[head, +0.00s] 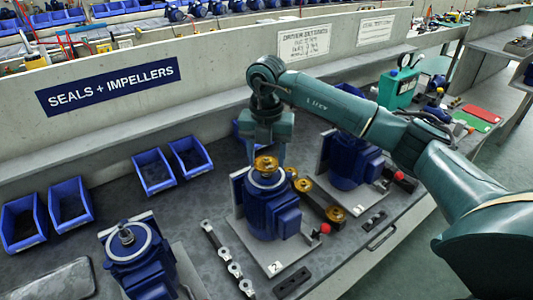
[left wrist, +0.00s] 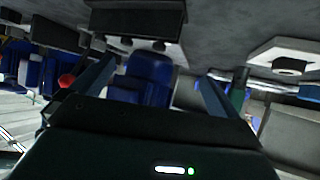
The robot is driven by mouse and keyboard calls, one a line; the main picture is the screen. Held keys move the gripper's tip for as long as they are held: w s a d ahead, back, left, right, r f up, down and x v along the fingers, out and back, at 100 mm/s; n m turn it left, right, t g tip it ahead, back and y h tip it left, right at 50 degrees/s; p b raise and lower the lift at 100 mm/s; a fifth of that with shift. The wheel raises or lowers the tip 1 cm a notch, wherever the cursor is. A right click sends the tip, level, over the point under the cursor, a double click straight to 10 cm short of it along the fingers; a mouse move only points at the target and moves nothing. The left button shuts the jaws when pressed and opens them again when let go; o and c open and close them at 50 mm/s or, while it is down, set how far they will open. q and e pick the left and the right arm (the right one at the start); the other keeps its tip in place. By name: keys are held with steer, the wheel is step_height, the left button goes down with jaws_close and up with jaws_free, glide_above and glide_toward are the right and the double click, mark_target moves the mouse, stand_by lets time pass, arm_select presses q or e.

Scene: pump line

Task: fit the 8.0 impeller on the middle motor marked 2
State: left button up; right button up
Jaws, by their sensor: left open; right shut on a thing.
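The middle motor (head: 272,212) is blue and stands on a plate marked 2 (head: 277,268). My right gripper (head: 268,152) is above it, shut on a brass impeller (head: 265,164). This impeller is over the motor's round top face; whether it is seated on the shaft or just above it, I cannot tell. No size mark is readable on it. My left gripper (left wrist: 158,78) is open and empty in the left wrist view, with blue shapes beyond its fingers. It does not show in the head view.
More brass impellers (head: 303,185) sit on a dark rack right of the middle motor. Another blue motor (head: 136,258) stands left with a bare shaft, and one (head: 350,163) stands right behind my right arm. Blue bins (head: 153,171) line the back left. A slotted metal strip (head: 222,256) lies between motors.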

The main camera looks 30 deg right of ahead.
arm_select(q)
steer(key=shift+f, duration=0.2)
arm_select(e)
steer(key=shift+f, duration=0.25)
steer(key=o, duration=1.1)
steer(key=shift+c, duration=0.2)
steer(key=shift+o, duration=0.5)
steer(key=o, duration=0.4)
